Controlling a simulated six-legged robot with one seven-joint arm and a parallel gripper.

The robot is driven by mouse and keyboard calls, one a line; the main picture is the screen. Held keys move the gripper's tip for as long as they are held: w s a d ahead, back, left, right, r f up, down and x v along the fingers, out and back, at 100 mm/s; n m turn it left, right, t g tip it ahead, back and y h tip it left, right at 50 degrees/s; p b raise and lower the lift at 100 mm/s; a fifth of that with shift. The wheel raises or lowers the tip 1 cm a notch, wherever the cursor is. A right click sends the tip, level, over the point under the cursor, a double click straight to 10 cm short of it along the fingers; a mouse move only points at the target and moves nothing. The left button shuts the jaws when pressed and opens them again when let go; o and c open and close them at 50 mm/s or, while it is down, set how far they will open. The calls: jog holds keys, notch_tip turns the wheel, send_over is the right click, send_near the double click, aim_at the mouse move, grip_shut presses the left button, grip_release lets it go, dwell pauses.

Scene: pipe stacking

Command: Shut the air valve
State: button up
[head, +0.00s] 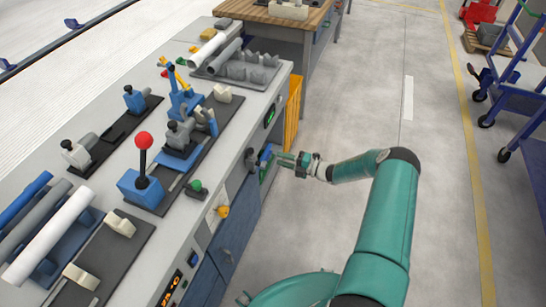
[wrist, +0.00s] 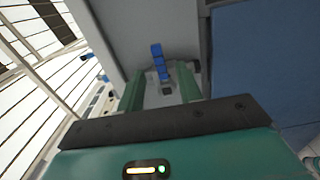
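A blue valve handle (head: 265,154) sits on the front face of the grey workbench, below its top edge. In the wrist view the blue handle (wrist: 157,60) stands out from a grey fitting, near the middle of the picture. My gripper (head: 283,158) is at the bench front, just right of the handle. In the wrist view the two green fingers of my gripper (wrist: 160,82) are apart, one to each side of the handle's line. I cannot tell whether they touch it. The fitting behind is partly hidden.
The bench top (head: 110,178) carries pipe racks, clamps and a red-knobbed lever (head: 143,141). A green button (head: 195,187) and a yellow knob (head: 223,211) are nearby. A yellow bin (head: 293,111) stands beyond my gripper. A blue cart (head: 520,100) is at right; the floor between is clear.

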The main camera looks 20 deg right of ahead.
jog(key=v, duration=0.7)
jog(key=shift+d, duration=0.2)
jog(key=shift+s, duration=0.15)
jog(key=s+a+r+n+g+h, duration=0.2)
jog(key=s+a+r+n+g, duration=0.15)
jog(key=r+n, duration=0.5)
jog(key=s+a+r+n+g+h, duration=0.25)
jog(key=a+r+n, duration=0.35)
jog(key=r, duration=0.4)
jog(key=s+a+r+n+g+h, duration=0.2)
jog(key=s+a+r+n+g, duration=0.15)
jog(key=r+n, duration=0.6)
jog(key=s+r+n+t+h, duration=0.2)
jog(key=s+r+n+h, duration=0.2)
jog(key=s+r+n, duration=0.4)
jog(key=s+a+r+n+t+h, duration=0.1)
jog(key=s+r+n+h, duration=0.3)
jog(key=s+r+n, duration=0.4)
jog(key=s+n+t, duration=0.1)
jog(key=s+n, duration=0.2)
jog(key=s, duration=0.3)
jog(key=shift+s+a+r, duration=0.25)
jog(key=shift+s, duration=0.15)
